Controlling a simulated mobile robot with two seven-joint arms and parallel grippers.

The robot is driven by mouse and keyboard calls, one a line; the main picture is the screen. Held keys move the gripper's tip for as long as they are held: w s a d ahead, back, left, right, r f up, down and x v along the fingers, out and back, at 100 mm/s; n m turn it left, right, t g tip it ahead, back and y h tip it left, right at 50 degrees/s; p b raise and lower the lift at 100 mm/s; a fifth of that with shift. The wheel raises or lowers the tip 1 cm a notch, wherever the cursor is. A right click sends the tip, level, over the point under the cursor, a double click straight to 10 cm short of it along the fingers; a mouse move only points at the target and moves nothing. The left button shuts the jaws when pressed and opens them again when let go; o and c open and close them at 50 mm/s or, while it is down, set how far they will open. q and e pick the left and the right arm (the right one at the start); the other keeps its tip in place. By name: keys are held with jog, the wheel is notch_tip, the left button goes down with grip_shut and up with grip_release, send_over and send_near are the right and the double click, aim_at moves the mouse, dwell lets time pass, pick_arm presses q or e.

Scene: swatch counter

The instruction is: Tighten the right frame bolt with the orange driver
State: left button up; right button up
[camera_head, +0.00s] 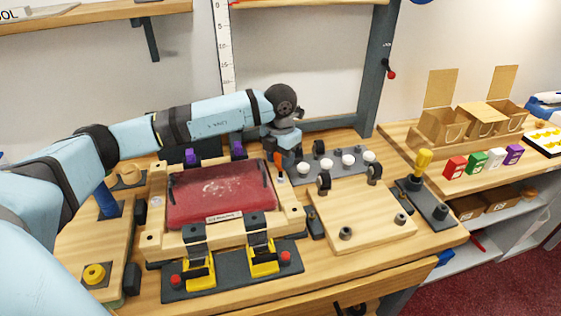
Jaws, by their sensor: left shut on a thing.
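My left gripper (281,150) reaches in from the left and points down above the right side of the wooden frame (222,236). It is shut on the orange driver (278,160), which hangs roughly upright with its thin shaft downward. The driver's tip is at the frame's right rail; I cannot tell whether it touches a bolt. The right frame bolt is too small or hidden to make out there. A red panel (215,193) with pale scuffs and a label lies inside the frame. My right gripper is not in view.
Yellow-handled clamps (263,259) stand at the frame's front, purple ones (191,157) behind. A wooden board (362,222) with black wheels and a grey plate with white knobs (348,160) lie right. A yellow-knobbed lever (423,163) stands farther right. Cardboard boxes (440,127) are on the side counter.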

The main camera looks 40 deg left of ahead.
pick_arm(q)
jog(key=o, duration=0.7)
jog(key=n+p, duration=0.1)
jog(key=n, duration=0.2)
jog(key=shift+r, duration=0.1)
jog(key=n+p, duration=0.1)
jog(key=n, duration=0.4)
jog(key=shift+d+p, duration=0.1)
jog(key=shift+p, duration=0.25)
jog(key=n+p, duration=0.1)
jog(key=n, duration=0.3)
jog(key=shift+n+p, duration=0.3)
jog(key=shift+p, duration=0.1)
jog(key=shift+n, duration=1.1)
jog(key=shift+w, duration=0.1)
